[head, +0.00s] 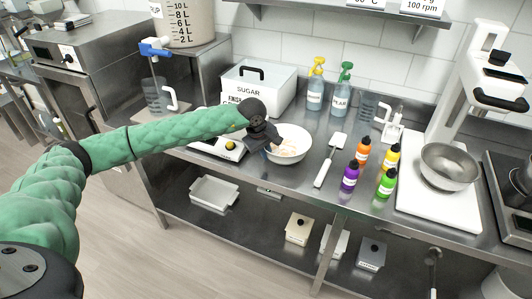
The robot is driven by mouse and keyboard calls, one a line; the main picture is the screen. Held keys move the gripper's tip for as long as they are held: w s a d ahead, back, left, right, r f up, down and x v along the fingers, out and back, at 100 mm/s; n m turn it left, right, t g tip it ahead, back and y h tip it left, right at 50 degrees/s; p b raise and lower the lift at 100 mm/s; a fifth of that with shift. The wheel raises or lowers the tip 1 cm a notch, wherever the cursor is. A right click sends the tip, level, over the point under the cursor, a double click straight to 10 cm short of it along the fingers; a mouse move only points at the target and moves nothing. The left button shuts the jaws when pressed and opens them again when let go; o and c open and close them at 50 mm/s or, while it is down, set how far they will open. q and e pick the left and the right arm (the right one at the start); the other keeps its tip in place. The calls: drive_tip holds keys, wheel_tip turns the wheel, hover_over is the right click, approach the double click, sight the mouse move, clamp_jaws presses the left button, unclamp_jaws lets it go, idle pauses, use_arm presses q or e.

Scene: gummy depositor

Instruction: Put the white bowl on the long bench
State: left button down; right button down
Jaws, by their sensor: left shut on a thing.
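My left gripper (273,146), on the green-sleeved arm from the left, is shut on the bowl's left rim. Whether the bowl's base touches the bench top or hangs just above it I cannot tell. A white scale (217,147) with a yellow button lies just left of the bowl, partly hidden by my arm. My right gripper is not in view.
A white spatula (331,160) lies right of the bowl, then several small colour bottles (363,150). Two spray bottles (315,86) and a sugar bin (259,85) stand behind. A mixer with a steel bowl (450,166) stands right. Bare bench lies in front of the bowl.

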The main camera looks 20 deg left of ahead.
use_arm(q)
drive_tip(key=c, duration=1.5)
unclamp_jaws()
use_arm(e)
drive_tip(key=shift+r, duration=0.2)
use_arm(q)
drive_tip(key=shift+r, duration=0.15)
